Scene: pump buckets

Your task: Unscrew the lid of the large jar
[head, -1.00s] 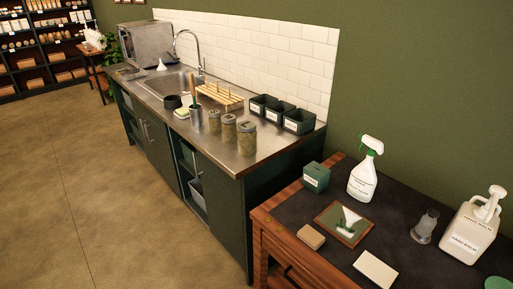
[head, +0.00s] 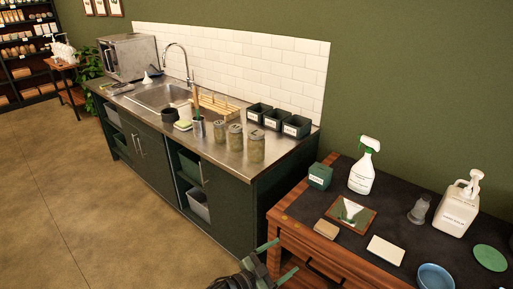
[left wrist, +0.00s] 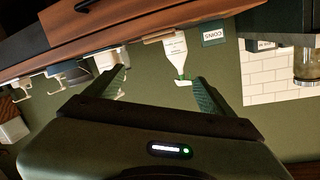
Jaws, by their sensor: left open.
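The large jar (head: 256,148) stands upright on the steel counter, rightmost and biggest of three lidded glass jars; its lid is on. My left gripper (head: 278,261) is open and empty, low in front of the counter and table, apart from the jar. In the left wrist view, which is upside down, its two green fingers (left wrist: 160,75) are spread with nothing gripped between them. A jar (left wrist: 308,65) shows there at the right edge, partly cut off; I cannot tell which one. My right gripper is not in view.
The middle jar (head: 235,137) and small jar (head: 220,131) stand just left of the large one. Dark labelled bins (head: 296,126) are behind. The wooden table (head: 400,262) at right holds a spray bottle (head: 362,172) and a pump jug (head: 457,210). Floor at left is clear.

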